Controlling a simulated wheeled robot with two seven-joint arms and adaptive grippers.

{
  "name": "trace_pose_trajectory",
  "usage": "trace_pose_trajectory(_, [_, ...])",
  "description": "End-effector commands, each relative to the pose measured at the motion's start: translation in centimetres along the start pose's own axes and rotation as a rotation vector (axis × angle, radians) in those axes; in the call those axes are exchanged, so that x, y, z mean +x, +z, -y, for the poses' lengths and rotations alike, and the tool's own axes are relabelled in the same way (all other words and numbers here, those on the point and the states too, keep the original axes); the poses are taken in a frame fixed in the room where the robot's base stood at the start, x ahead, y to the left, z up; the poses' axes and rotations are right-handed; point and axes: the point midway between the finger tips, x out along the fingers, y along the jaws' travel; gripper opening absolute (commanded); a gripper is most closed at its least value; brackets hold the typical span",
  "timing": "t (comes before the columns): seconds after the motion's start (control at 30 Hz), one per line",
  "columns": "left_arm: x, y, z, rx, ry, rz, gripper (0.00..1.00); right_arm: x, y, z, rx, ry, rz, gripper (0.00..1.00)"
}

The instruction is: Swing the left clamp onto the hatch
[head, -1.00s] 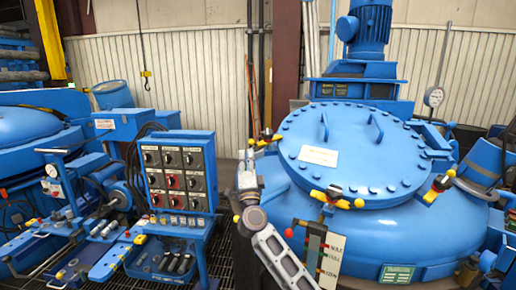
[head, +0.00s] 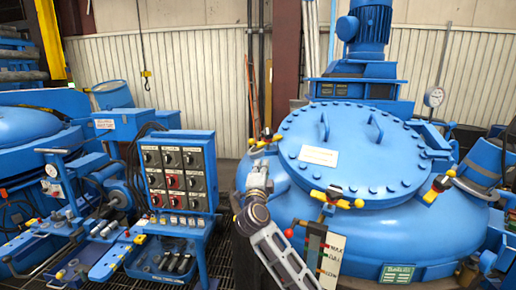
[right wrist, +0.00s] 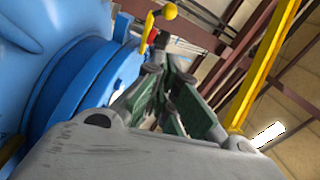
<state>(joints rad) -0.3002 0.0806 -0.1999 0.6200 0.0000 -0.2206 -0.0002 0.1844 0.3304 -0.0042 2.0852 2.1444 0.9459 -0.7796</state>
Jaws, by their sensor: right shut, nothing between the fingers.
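The hatch (head: 352,172) is the round blue bolted lid on top of the furnace vessel. The left clamp (head: 265,138), with yellow knobs and a dark body, sits at the lid's left rim; I cannot tell whether its end rests on the lid. In the right wrist view the clamp's yellow knob and red part (right wrist: 150,28) show just beyond the fingertips. My right gripper (head: 261,164) is shut and empty, just below the clamp in the head view, with a gap visible between them. My left gripper is not in view.
A front clamp (head: 333,196) and a right clamp (head: 438,187) sit at the lid's rim. A level sign (head: 325,255) with a red-knobbed lever stands in front of the vessel. A control panel (head: 178,172) stands to the left. A motor (head: 368,35) rises behind the lid.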

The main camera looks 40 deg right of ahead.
Motion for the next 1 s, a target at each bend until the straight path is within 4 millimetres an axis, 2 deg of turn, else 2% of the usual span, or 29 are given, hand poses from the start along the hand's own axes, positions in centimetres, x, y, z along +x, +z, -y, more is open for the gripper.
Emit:
trace_pose_trajectory(0.27, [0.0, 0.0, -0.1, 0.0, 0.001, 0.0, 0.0, 0.2, 0.0, 0.0, 0.0, -0.001, 0.0, 0.0])
trace_pose_trajectory(0.47, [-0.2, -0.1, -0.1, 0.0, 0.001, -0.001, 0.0, 1.4, 0.0, 0.1, -0.001, -0.002, 0.0, 0.0])
trace_pose_trajectory(1.0, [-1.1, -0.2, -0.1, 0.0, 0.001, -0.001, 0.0, 7.5, 0.0, 0.2, 0.0, -0.002, -0.001, 0.0])
